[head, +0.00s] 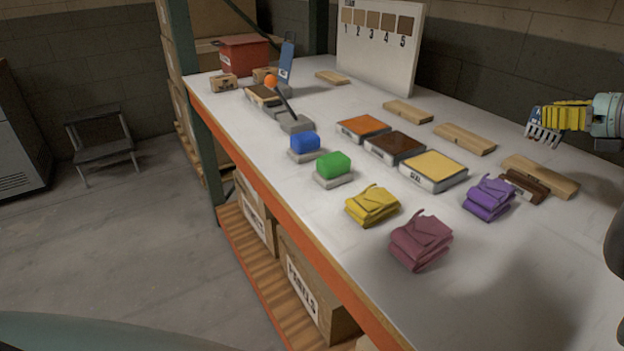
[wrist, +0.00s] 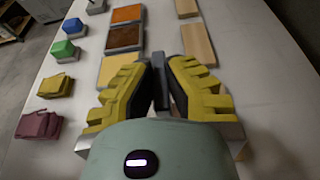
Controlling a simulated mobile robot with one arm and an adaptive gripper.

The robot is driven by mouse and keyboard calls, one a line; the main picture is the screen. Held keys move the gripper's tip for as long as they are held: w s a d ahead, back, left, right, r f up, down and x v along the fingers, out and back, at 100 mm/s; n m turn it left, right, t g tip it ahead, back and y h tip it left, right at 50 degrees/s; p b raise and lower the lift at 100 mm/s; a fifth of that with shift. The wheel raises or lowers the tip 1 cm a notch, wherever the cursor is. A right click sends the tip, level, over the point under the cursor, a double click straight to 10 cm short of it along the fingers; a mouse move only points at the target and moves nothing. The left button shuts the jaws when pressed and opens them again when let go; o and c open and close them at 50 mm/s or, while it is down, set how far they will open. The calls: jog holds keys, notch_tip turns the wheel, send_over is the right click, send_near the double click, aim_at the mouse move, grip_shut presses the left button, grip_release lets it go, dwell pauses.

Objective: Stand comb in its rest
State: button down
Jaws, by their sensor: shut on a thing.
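My gripper (head: 548,117), with yellow ribbed fingers, is raised above the right side of the white table. It is shut on the comb (head: 542,137), which is grey with teeth pointing down in the head view. In the wrist view the comb (wrist: 178,88) shows as a dark grey strip between the fingers (wrist: 176,75). A dark brown block (head: 523,187) lies on the table below and left of the gripper, beside a wooden board; it may be the comb's rest, but I cannot tell.
Wooden boards (head: 540,177) lie along the back. Trays of orange, brown and yellow material (head: 433,181) are mid-table. Folded cloths, purple (head: 489,198), yellow and maroon, lie in front. Blue and green blocks (head: 333,164) and grey stands (head: 296,123) are further left. A numbered panel (head: 378,60) stands behind.

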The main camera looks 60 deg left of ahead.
jog(key=f+b, duration=0.1)
jog(key=f, duration=0.9)
jog(key=shift+d+f+b, duration=0.1)
jog(key=shift+d+b, duration=0.1)
jog(key=shift+b, duration=0.2)
jog(key=shift+w+f, duration=0.1)
jog(key=c, duration=1.1)
grip_release()
jog(key=shift+c, duration=0.2)
jog(key=shift+r, duration=0.2)
jog(key=v, duration=1.2)
jog(key=shift+p, duration=0.45)
